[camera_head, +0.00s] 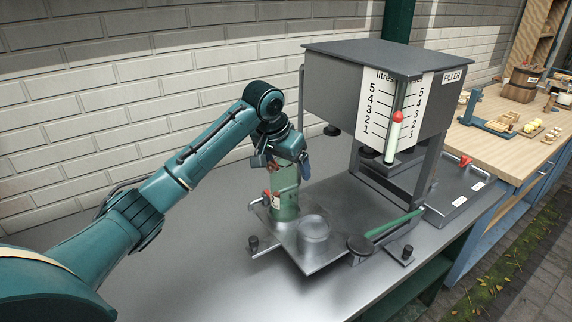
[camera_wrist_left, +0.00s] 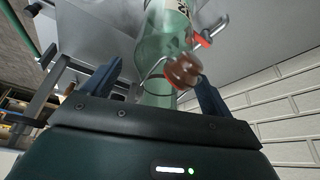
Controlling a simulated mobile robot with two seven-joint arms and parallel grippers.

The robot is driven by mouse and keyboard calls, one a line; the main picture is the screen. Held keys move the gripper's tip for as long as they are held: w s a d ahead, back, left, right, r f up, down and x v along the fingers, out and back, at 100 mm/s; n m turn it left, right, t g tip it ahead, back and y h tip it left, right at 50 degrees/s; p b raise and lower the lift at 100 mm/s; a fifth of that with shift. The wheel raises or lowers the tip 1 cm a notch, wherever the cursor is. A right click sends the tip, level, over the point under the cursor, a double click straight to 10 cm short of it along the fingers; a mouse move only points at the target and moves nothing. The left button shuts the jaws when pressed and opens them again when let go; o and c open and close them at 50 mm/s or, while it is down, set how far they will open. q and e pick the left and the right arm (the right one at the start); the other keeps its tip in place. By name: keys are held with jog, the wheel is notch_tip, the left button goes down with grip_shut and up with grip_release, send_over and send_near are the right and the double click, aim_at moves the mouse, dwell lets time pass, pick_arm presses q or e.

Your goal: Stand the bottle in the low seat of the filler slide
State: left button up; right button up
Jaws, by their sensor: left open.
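A green glass bottle (camera_head: 284,204) stands upright on the back-left part of the filler's metal slide plate (camera_head: 318,262). A round, clear, low-walled seat (camera_head: 313,230) is on the plate just in front and to the right of it. My left gripper (camera_head: 284,168) is open, directly above and around the top of the bottle. In the left wrist view, the bottle (camera_wrist_left: 165,45) with its brown stopper (camera_wrist_left: 183,70) and wire shows between my open fingers (camera_wrist_left: 158,85). The bottle's foot is partly hidden, so I cannot tell how it is seated. My right gripper is out of view.
The filler tank (camera_head: 345,85) with its litre scale overhangs to the right of my gripper. A green-handled lever (camera_head: 395,223) lies right of the slide. The left bench top is clear.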

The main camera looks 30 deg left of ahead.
pick_arm(q)
jog(key=b+v, duration=0.1)
jog(key=v, duration=1.1)
